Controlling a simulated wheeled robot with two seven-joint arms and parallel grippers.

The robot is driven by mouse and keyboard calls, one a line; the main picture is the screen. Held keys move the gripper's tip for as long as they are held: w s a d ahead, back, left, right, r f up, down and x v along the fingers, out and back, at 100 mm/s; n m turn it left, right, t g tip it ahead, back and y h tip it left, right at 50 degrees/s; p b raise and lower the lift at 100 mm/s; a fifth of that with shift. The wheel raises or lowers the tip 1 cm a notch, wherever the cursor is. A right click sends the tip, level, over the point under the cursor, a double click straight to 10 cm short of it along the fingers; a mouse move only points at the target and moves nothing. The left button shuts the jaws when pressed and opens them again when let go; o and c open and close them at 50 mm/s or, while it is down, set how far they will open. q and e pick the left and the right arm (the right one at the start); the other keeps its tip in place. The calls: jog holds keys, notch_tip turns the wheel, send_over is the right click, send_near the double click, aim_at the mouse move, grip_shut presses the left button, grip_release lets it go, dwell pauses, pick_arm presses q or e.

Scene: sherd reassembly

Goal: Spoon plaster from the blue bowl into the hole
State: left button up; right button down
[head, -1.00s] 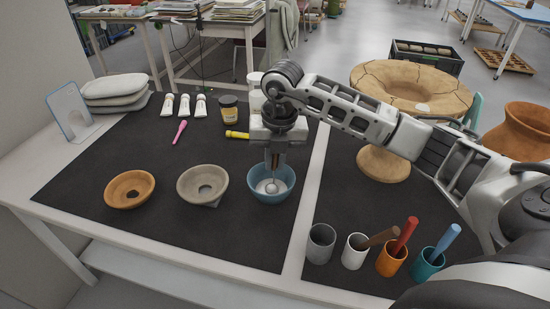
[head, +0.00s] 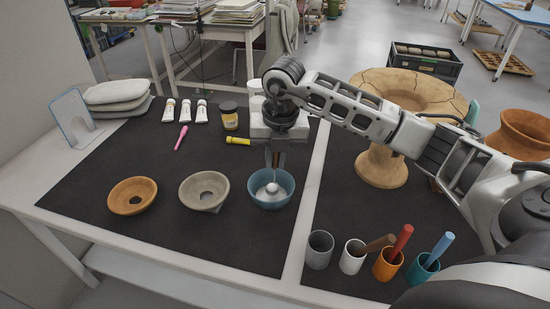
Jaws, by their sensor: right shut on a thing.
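Pale plaster shows around the spoon head, though how much is on the spoon is unclear. My left gripper is out of view.
Several cups (head: 319,256), some with sticks, stand at the front right. A large cracked vessel (head: 380,170) stands behind my right arm, partly hidden. The mat's front left is clear.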

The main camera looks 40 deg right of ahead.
jog(key=shift+s+r+p, duration=0.2)
jog(key=shift+r+p, duration=2.15)
jog(key=shift+r, duration=1.05)
